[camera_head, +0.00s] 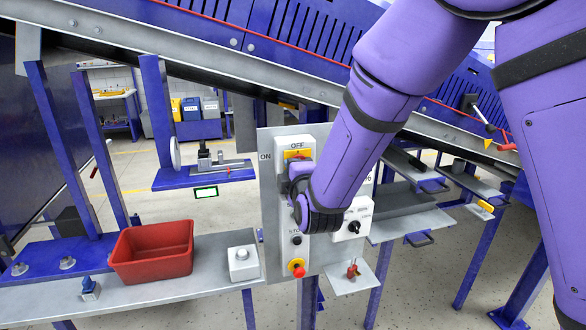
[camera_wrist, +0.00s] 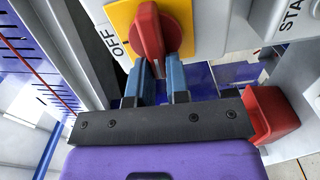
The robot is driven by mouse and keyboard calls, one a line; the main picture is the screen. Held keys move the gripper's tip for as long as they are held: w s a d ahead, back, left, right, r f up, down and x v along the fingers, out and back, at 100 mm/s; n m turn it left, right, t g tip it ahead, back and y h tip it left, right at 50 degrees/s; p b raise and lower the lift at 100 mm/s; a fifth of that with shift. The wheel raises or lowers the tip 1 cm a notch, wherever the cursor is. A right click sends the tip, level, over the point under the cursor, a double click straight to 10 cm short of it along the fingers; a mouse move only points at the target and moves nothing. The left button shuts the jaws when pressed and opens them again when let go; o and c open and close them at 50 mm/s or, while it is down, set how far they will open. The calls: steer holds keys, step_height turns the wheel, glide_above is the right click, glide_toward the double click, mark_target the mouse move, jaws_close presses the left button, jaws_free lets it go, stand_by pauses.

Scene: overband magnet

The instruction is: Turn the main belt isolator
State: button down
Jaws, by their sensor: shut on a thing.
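The main belt isolator is a red rotary handle (camera_wrist: 150,32) on a yellow plate (camera_wrist: 182,14), with OFF lettered beside the plate. It also shows in the head view (camera_head: 297,155), high on the grey control panel (camera_head: 270,215), with ON to its left and OFF above. The handle lies roughly level, along the ON direction. My gripper (camera_wrist: 158,75) has its two blue fingers closed on the handle's near end, one on each side. In the head view my purple wrist hides the fingers and part of the panel.
The sloping conveyor (camera_head: 200,45) passes behind my arm.

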steer(key=shift+f+n, duration=0.1)
steer(key=shift+n, duration=0.2)
stand_by(0.4)
steer(key=c, duration=1.1)
jaws_free()
steer(key=v, duration=1)
steer(key=shift+s, duration=0.4)
steer(key=shift+d, duration=0.1)
